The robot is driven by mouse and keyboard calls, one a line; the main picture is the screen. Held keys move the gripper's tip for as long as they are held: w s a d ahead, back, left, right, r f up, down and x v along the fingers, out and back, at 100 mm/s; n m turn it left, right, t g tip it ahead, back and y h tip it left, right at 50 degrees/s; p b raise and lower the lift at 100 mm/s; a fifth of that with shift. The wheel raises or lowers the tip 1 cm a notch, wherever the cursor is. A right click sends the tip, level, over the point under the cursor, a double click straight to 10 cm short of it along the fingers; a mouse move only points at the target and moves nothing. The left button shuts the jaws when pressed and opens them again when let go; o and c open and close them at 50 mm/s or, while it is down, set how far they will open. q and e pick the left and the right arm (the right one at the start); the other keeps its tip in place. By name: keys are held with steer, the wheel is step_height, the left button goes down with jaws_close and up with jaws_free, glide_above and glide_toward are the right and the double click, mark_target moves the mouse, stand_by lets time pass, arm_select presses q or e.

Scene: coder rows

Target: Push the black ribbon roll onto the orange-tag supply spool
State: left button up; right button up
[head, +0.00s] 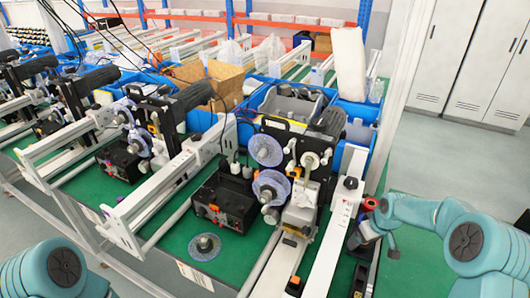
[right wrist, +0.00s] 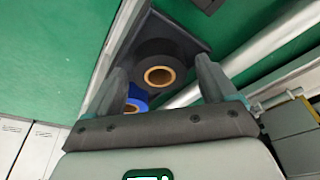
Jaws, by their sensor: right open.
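The black ribbon roll (right wrist: 160,52), with a tan core, sits on a dark flat holder in the right wrist view. My right gripper (right wrist: 162,82) is open, its two fingers on either side of the roll; contact cannot be told. In the head view my right arm reaches in from the right to dark and red rolls (head: 364,234) at the bench's right side. Two translucent spool discs, an upper one (head: 266,150) and a lower one (head: 270,188), are on the middle machine. A small orange mark shows beside them; which spool it tags is unclear. My left gripper is out of view.
A blue roll (right wrist: 136,105) lies close to the black roll. A loose disc (head: 204,248) lies on the green bench top. A black control box (head: 226,202) and white rails (head: 338,222) crowd the bench. Grey floor is clear at the right.

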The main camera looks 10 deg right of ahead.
steer(key=shift+w, duration=0.1)
steer(key=shift+c, duration=0.3)
steer(key=c, duration=0.9)
steer(key=shift+r+p, duration=1.2)
steer(key=shift+r, duration=1.35)
